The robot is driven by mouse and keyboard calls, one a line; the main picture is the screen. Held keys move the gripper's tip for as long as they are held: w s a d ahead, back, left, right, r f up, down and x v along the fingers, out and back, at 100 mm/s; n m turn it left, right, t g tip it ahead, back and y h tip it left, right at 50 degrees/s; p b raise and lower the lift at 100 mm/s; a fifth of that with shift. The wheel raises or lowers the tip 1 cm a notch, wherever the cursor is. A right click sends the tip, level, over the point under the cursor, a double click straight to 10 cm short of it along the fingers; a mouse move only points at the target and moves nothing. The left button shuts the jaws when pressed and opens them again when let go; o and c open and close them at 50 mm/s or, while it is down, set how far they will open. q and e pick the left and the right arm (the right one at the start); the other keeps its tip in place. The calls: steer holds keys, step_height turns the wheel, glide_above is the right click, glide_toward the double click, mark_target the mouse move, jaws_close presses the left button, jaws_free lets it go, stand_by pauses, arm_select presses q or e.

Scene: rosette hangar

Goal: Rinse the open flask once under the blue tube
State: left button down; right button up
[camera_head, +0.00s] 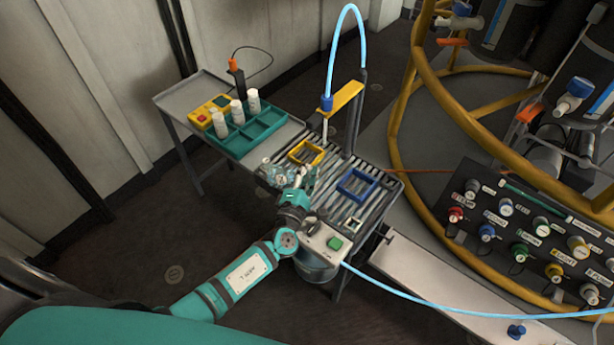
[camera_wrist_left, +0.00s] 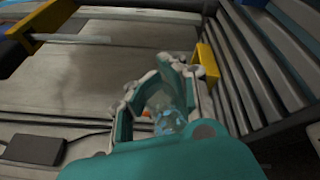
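My left gripper (camera_head: 292,180) is over the left edge of the slatted sink stand (camera_head: 368,210). In the left wrist view the gripper (camera_wrist_left: 160,95) has its fingers around a clear, glassy flask (camera_wrist_left: 165,108), which is partly hidden by the fingers and palm. In the head view the flask (camera_head: 273,174) shows as a small clear shape at the fingertips; I cannot make out its mouth. The blue tube (camera_head: 331,62) arches down to a nozzle (camera_head: 325,128) on a yellow arm, above and right of the gripper. My right gripper is not in view.
A yellow square frame (camera_head: 307,146) and a blue one (camera_head: 357,185) sit on the slats. A box with a green button (camera_head: 334,243) is at the front. A side table (camera_head: 185,99) holds a teal tray (camera_head: 234,147) with white bottles. A valve panel (camera_head: 530,235) stands right.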

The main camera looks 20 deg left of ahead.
arm_select(q)
step_height(320, 180, up, 8)
steer(key=n+p, duration=0.2)
steer(key=n, duration=1.2)
steer(key=shift+d+r, duration=0.15)
steer(key=shift+r, duration=0.05)
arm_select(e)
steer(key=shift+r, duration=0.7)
